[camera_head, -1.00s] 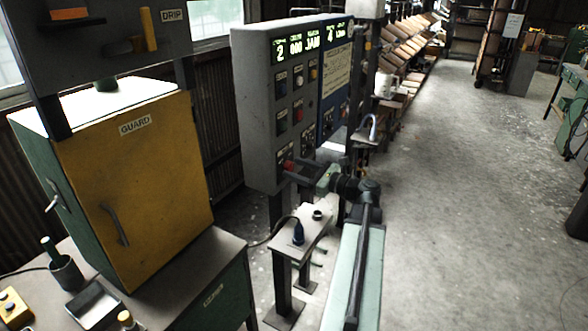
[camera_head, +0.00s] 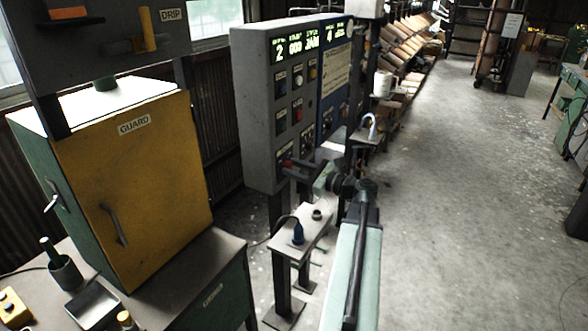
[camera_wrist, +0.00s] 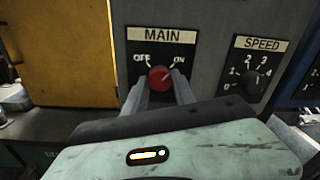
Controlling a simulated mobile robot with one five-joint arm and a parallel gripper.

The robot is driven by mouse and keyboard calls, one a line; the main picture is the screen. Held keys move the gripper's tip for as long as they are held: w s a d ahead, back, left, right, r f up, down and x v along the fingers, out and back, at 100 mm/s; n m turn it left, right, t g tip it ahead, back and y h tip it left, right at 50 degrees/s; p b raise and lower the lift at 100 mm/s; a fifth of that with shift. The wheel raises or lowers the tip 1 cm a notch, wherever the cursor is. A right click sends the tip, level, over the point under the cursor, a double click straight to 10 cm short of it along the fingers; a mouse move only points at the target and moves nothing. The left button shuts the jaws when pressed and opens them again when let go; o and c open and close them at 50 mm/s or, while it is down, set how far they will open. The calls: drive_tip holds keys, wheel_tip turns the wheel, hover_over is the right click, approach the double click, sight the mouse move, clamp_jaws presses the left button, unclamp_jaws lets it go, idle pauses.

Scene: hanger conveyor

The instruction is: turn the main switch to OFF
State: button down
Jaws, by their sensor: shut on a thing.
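The main switch is a round red knob on a black plate under a MAIN label, on the front of the grey control cabinet. In the wrist view the knob (camera_wrist: 160,78) sits between OFF at upper left and ON at upper right. I cannot clearly tell where its pointer stands. My gripper (camera_wrist: 161,88) is shut on the knob, one finger on each side. In the head view my gripper (camera_head: 297,168) reaches the cabinet's lower front, and the red knob (camera_head: 287,163) is partly hidden by the fingers.
A black SPEED dial (camera_wrist: 254,80) is just right of the switch. The grey control cabinet (camera_head: 253,110) has a lit display reading JAM. A small stand (camera_head: 312,225) with a blue plug is below my arm. A yellow guard cabinet (camera_head: 130,190) stands left.

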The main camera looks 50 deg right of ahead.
drive_tip(key=n, duration=0.4)
drive_tip(key=n+b, duration=0.1)
drive_tip(key=n, duration=0.4)
drive_tip(key=shift+d, duration=0.1)
drive_tip(key=n, duration=0.4)
drive_tip(key=shift+n+t+y, duration=0.3)
drive_tip(key=shift+y, duration=0.1)
drive_tip(key=shift+n, duration=1.9)
drive_tip(key=c, duration=1)
unclamp_jaws()
